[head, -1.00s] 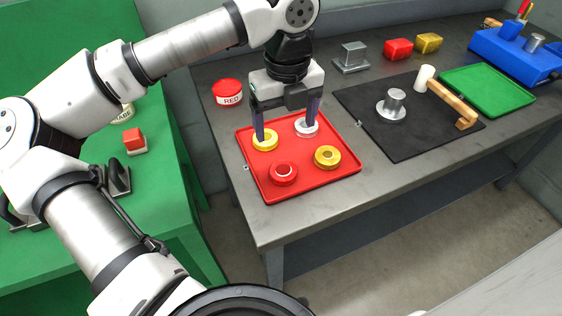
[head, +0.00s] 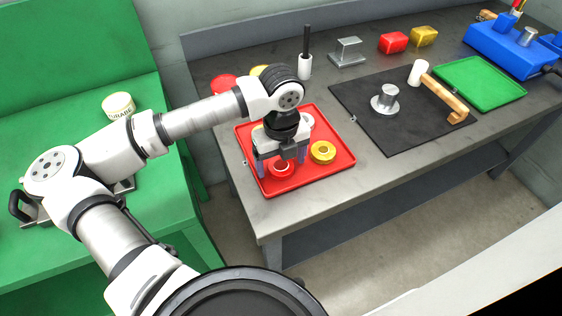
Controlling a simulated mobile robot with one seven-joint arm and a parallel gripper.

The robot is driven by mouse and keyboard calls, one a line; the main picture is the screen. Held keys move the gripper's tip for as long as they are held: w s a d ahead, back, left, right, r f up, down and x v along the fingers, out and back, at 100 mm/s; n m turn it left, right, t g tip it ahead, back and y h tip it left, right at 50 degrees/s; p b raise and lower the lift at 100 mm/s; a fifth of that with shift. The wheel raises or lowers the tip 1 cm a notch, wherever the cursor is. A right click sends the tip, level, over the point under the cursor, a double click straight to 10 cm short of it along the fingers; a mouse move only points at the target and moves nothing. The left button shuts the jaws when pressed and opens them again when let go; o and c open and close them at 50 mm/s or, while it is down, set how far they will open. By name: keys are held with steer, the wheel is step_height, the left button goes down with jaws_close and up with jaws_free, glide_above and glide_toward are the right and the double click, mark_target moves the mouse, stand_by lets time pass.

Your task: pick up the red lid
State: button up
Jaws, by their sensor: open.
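The red lid (head: 281,170), a round ring-like piece with a pale inside edge, lies in the near part of the red tray (head: 318,176). My gripper (head: 281,166) is over the lid with its jaws apart, one finger showing to the left of the lid and one to the right. I cannot tell whether the fingers touch the lid. A yellow lid (head: 323,152) lies just right of it. A silver lid (head: 307,120) is partly hidden behind my gripper, and another yellow lid (head: 257,133) is mostly hidden behind my wrist.
Red (head: 223,82) and yellow (head: 258,70) tins stand behind the tray. A white holder with a dark rod (head: 305,66) stands further back. Right of the tray lie a black mat (head: 376,134) with a metal die (head: 385,100) and mallet (head: 446,101), and a green tray (head: 480,85).

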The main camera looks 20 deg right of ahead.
steer(key=shift+f, duration=0.1)
steer(key=shift+c, duration=0.3)
steer(key=c, duration=0.9)
steer(key=shift+c, duration=0.5)
